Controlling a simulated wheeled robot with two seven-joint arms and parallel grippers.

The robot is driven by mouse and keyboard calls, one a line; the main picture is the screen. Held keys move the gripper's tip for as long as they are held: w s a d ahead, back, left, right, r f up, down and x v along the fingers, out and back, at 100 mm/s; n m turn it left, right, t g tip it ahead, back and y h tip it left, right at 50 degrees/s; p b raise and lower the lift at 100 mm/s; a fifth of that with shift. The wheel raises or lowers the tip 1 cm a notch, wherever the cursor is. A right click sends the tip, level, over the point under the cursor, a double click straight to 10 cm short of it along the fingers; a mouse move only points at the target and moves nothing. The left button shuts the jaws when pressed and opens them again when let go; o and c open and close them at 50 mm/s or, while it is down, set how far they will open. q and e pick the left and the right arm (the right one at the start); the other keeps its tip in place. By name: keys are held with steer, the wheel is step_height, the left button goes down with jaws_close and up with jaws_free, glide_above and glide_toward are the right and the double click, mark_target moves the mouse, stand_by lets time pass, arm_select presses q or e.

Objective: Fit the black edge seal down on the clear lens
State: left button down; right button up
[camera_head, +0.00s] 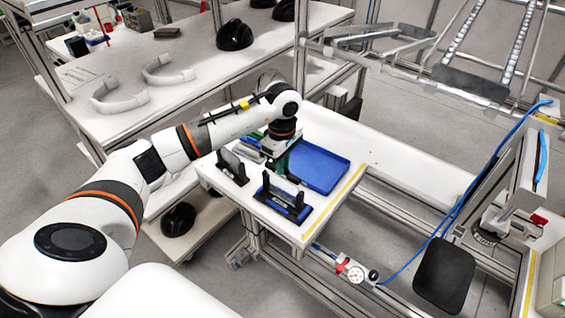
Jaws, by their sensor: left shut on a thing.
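My left gripper (284,170) reaches down over the white worktable (330,212), between two holders and beside a blue tray. It is shut on a small dark piece, which looks like the black edge seal but is mostly hidden by the gripper. A black holder with a blue base (286,204) stands just in front of the gripper, near the table's front edge. A second dark holder (232,168) stands to the left. I cannot make out the clear lens. My right gripper is not in view.
A blue tray (320,168) lies right of the gripper. The long white table (400,155) is bare to the right. Black helmet shells (234,35) and white curved parts (120,97) rest on the back table. A dial gauge (355,273) and blue hose (420,262) are at the front.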

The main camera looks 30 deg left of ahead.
arm_select(q)
steer(key=shift+b, duration=0.4)
stand_by(0.5)
stand_by(0.3)
steer(key=shift+f+b, duration=1.1)
steer(key=shift+f, duration=0.2)
steer(key=c, duration=1.4)
jaws_free()
steer(key=shift+o, duration=0.2)
steer(key=shift+r, duration=0.1)
step_height(320, 180, up, 12)
steer(key=b, duration=0.2)
